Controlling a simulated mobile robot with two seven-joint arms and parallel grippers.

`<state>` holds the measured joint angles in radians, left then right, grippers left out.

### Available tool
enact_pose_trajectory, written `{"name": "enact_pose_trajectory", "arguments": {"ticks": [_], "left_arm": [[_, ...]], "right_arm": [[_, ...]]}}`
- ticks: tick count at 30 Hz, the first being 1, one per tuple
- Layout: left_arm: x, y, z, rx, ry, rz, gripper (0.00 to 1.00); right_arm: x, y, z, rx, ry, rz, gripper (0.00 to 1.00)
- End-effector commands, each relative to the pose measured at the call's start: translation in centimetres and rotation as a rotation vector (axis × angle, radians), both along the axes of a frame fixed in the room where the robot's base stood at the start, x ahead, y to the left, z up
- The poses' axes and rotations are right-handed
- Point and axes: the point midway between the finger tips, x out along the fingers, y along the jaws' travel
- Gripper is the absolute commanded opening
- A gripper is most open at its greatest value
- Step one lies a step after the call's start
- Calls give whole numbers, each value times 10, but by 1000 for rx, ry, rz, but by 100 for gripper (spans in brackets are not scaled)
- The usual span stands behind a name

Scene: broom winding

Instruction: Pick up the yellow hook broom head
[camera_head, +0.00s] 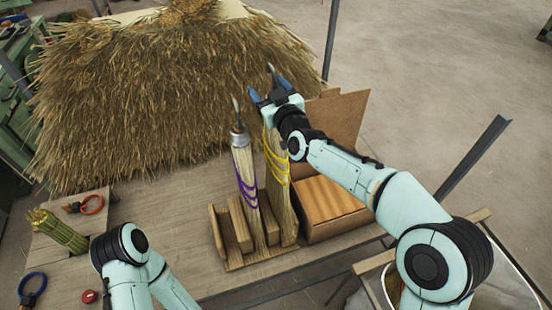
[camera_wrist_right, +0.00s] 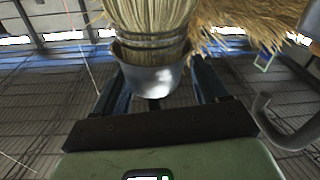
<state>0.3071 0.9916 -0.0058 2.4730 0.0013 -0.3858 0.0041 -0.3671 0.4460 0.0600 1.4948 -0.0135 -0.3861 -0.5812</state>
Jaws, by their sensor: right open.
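The yellow hook broom head (camera_head: 277,172) stands upright in a wooden rack (camera_head: 258,256), with yellow binding around its straw. Its hook tip (camera_head: 271,71) shows above my right gripper (camera_head: 268,94), which hides its metal cap in the head view. In the right wrist view the broom head's metal cap (camera_wrist_right: 152,77) lies between the two spread fingers of my right gripper (camera_wrist_right: 156,82). The gripper is open around it; I cannot tell whether a finger touches it. My left arm shows at the lower left, but its gripper is out of view.
A purple-bound broom head (camera_head: 245,175) stands close on the left in the same rack. A cardboard box (camera_head: 325,208) with raised flaps is just right. A large straw pile (camera_head: 140,100) fills the back left. A green-tied bundle (camera_head: 56,230) and coloured rings lie left.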

Motion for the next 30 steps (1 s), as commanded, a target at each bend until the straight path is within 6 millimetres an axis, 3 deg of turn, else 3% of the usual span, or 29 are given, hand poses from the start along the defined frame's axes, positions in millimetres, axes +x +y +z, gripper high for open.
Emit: {"name": "enact_pose_trajectory", "arguments": {"ticks": [5,12,26,30], "left_arm": [[0,0,-1,0,1,0,90],[0,0,-1,0,1,0,90],[0,0,0,0,0,0,90],[0,0,1,0,0,0,90]], "right_arm": [[0,0,0,0,0,0,73],[0,0,0,0,0,0,0],[0,-1,-3,-8,6,-1,0],[1,-1,4,-12,7,0,0]]}}
